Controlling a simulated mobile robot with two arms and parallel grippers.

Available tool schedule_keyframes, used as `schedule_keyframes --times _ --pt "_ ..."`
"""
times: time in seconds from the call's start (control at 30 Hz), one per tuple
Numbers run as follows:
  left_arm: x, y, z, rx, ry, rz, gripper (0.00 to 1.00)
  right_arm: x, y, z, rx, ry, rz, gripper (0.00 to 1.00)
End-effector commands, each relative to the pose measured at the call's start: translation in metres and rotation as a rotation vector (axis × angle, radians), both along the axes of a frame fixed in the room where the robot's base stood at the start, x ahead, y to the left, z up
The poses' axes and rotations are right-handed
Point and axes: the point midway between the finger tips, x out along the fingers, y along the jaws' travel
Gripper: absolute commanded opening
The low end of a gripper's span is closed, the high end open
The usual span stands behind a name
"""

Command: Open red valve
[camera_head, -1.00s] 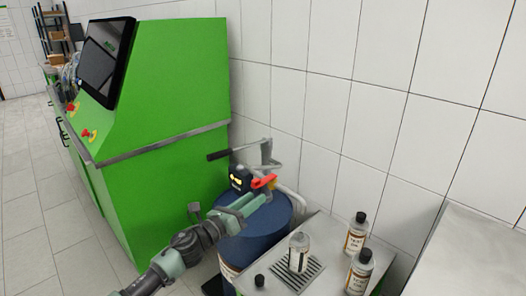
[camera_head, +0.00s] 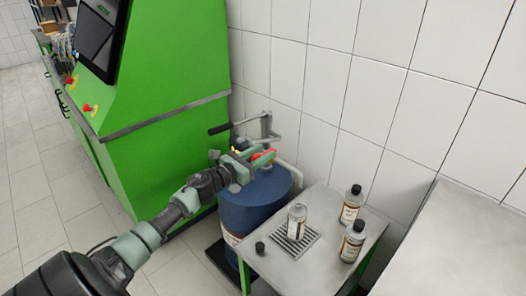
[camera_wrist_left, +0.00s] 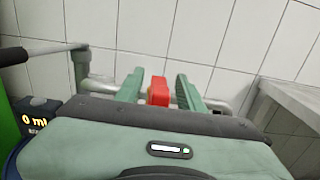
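The red valve handle (camera_head: 263,155) is above the blue drum (camera_head: 256,200) in the head view, partly covered by my left gripper (camera_head: 256,157). In the left wrist view the red handle (camera_wrist_left: 158,91) stands between the two green fingers of my left gripper (camera_wrist_left: 159,88). A narrow gap shows on each side of it, so the gripper is open around the handle and not clamped on it. The rest of the valve is hidden behind the gripper body. My right gripper is out of view.
A pump lever (camera_head: 232,126) and grey pipework stand behind the drum by the tiled wall. A green console (camera_head: 165,75) is on the left. A metal table (camera_head: 325,215) with several bottles is close on the right. A display (camera_wrist_left: 38,115) sits left of the gripper.

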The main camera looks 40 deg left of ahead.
Motion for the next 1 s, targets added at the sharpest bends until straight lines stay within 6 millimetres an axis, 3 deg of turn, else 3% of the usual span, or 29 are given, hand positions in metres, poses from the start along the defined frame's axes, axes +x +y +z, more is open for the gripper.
schedule_keyframes --times 0.37,0.5,0.53,1.0 --pt "0.0068 -0.0016 -0.0004 0.0 0.001 -0.001 0.38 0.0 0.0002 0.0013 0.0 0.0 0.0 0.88" --pt "0.0068 -0.0015 -0.0003 0.0 0.0 0.0 0.02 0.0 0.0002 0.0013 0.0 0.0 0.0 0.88" --pt "0.0068 -0.0015 -0.0003 0.0 0.0 0.0 0.0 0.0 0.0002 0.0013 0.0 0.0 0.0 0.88" --pt "0.0067 -0.0012 -0.0001 0.0 0.0 0.0 0.0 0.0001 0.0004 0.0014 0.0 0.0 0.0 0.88"
